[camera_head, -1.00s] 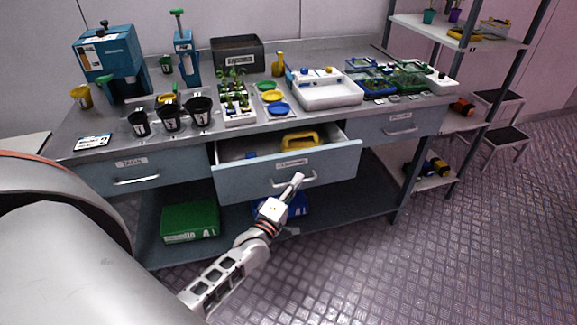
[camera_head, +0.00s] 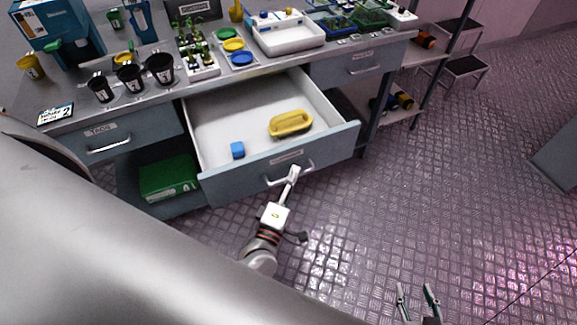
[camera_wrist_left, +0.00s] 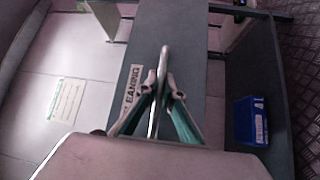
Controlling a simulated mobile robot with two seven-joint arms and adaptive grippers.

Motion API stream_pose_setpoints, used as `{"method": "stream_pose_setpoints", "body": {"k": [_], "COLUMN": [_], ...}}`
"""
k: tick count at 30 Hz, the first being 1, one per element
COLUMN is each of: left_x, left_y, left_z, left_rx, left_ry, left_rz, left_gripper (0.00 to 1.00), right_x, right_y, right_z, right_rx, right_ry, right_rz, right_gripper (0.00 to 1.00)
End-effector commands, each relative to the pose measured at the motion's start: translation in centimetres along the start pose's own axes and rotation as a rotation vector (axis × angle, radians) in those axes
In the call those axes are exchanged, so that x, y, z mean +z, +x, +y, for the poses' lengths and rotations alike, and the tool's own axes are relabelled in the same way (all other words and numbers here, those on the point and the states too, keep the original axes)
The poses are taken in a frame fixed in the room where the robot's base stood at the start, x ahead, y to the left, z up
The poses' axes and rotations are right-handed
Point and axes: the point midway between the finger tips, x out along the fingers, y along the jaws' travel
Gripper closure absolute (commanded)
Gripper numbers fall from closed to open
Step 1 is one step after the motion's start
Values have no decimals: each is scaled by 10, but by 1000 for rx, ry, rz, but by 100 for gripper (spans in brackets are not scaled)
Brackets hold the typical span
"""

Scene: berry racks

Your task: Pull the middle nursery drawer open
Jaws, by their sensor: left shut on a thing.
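The middle nursery drawer (camera_head: 232,183) is pulled well out of the bench, its inside in full view. Its grey-blue front, with a label reading "CLEANING" in the left wrist view (camera_wrist_left: 134,92), carries a pale bar handle (camera_head: 306,167). My left gripper (camera_head: 292,174) is shut on this handle in front of the drawer. In the left wrist view, the handle (camera_wrist_left: 164,60) lies between the fingers. My right gripper (camera_head: 414,289) is at the bottom of the head view, fingers apart, empty, over the floor.
The drawer holds a yellow brush-like item (camera_head: 290,123) and a small blue block (camera_head: 237,150). Closed drawers flank it: left (camera_head: 125,143) and right (camera_head: 345,72). A green box (camera_head: 168,178) sits on the lower shelf; a blue bin (camera_wrist_left: 250,122) shows too.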

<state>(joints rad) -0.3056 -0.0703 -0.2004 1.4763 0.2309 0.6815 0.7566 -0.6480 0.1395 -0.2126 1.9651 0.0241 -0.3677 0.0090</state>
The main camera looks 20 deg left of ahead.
Motion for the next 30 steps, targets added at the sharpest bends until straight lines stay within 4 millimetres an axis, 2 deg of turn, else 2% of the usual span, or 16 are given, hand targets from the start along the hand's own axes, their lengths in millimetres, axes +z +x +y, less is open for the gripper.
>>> {"method": "stream_pose_setpoints", "body": {"k": [13, 14, 25, 30], "left_x": [3, 3, 3, 2], "left_y": [-2, -2, -4, -22], "left_z": [0, 0, 0, -1], "left_rx": [-1, -1, -1, -3], "left_ry": [0, 0, 0, 1], "left_rz": [-1, -1, -1, -2], "left_gripper": [100, 85, 85, 85], "right_x": [4, 4, 1, 2], "right_y": [0, 0, -1, 0], "right_z": [0, 0, 1, 0], "right_rx": [0, 0, 1, 0], "right_ry": [0, 0, -2, -1], "right_rz": [-8, -8, -3, -4], "right_gripper": [60, 60, 60, 60]}}
